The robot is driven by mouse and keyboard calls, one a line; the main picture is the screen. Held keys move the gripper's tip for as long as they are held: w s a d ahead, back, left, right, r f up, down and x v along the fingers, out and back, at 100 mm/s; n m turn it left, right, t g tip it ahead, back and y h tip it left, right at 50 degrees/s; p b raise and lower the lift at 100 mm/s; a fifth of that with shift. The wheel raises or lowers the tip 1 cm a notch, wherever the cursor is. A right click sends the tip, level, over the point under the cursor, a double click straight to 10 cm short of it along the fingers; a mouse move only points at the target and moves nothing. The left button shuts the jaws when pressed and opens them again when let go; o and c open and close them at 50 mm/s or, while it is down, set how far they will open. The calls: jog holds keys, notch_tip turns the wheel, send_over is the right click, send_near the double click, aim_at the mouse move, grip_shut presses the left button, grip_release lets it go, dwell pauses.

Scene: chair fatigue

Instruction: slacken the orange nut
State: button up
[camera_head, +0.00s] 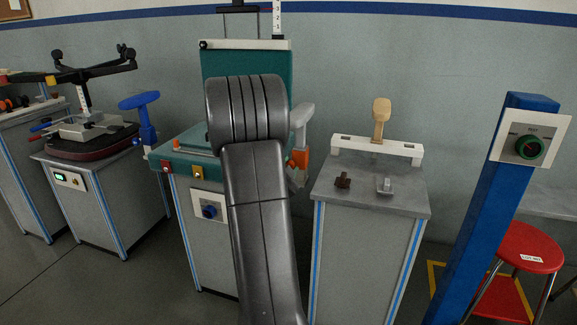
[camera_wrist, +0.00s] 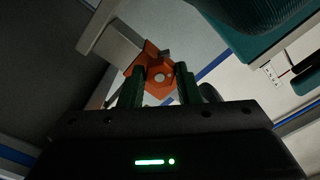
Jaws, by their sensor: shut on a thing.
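The orange nut (camera_wrist: 157,86) shows in the wrist view as an angular orange piece with a pale round centre. My gripper (camera_wrist: 160,73) has its two dark green fingers on either side of the nut and is shut on it. A grey bracket or post (camera_wrist: 112,43) adjoins the orange part at the upper left. In the head view an orange part (camera_head: 298,159) shows beside the light grey armrest (camera_head: 301,115) at the teal chair's right side. My own arm hides the gripper and part of the chair there.
The teal chair (camera_head: 220,64) stands on a test cabinet. A grey bench (camera_head: 385,205) with a white bar and wooden-coloured handle is to the right. A blue post (camera_head: 484,210) with a green-ringed button and a red stool (camera_head: 527,246) are farther right. Another cabinet stands at left.

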jog(key=shift+f+n, duration=0.1)
jog(key=shift+n, duration=0.2)
jog(key=o, duration=1)
jog(key=shift+s+a, duration=0.1)
jog(key=p+v, duration=0.1)
jog(key=v, duration=1.2)
jog(key=shift+s+a+p, duration=0.1)
jog(key=shift+s+p, duration=0.2)
jog(key=shift+w, duration=0.15)
